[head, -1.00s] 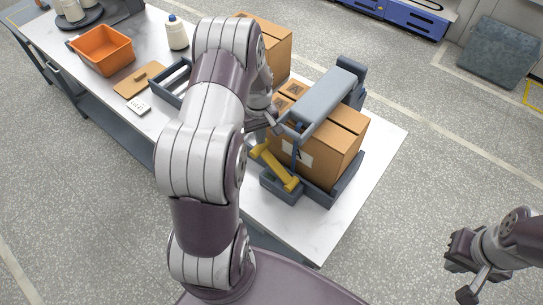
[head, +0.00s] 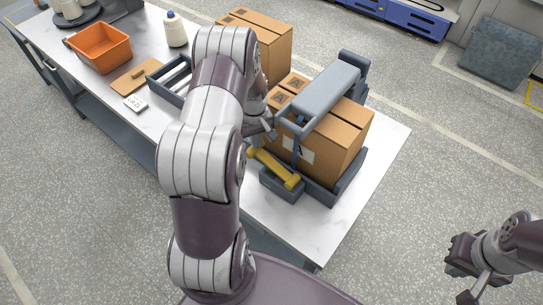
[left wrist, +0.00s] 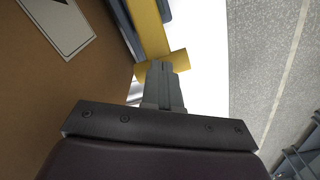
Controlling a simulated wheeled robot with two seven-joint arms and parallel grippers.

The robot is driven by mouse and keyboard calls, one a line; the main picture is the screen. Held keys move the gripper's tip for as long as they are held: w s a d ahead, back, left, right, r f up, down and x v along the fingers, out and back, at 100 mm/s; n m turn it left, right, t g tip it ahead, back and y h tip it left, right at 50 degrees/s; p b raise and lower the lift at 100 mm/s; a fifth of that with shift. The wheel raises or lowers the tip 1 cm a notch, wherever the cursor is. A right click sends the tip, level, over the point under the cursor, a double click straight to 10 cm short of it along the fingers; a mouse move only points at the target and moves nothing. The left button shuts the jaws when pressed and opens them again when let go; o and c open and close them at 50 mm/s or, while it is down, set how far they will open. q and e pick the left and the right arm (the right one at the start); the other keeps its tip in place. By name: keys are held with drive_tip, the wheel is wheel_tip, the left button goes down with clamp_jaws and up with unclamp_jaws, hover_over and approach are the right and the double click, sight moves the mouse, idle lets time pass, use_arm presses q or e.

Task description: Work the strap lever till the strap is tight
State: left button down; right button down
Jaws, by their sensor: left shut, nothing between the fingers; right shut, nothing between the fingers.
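The yellow strap lever (head: 274,168) slants down to the right on a grey base block (head: 281,186) at the near side of a cardboard box (head: 335,145). In the left wrist view the lever (left wrist: 150,30) ends in a crossbar just beyond my fingers. A grey strap frame (head: 325,95) spans the top of the box. My left gripper (head: 268,133) is close to the lever's upper end, partly hidden by my arm. In the left wrist view its fingers (left wrist: 163,75) are together at the crossbar; contact is unclear. My right gripper (head: 470,275) is shut, away from the table.
More cardboard boxes (head: 268,42) stand behind. An orange bin (head: 99,47), a white bottle (head: 175,30) and a brown board (head: 136,77) lie to the left. The table's near right corner (head: 320,235) is bare.

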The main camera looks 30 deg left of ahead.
use_arm(q)
drive_tip(key=shift+a+f, duration=0.1)
drive_tip(key=shift+f, duration=0.4)
drive_tip(key=shift+r+p, duration=0.4)
drive_tip(key=shift+r, duration=0.25)
drive_tip(key=r+p, duration=0.1)
drive_tip(key=d+r+p, duration=0.1)
drive_tip(key=r+p, duration=0.2)
drive_tip(key=r, duration=0.1)
drive_tip(key=shift+d+r, duration=0.2)
drive_tip(key=shift+d, duration=0.15)
drive_tip(key=shift+f, duration=0.15)
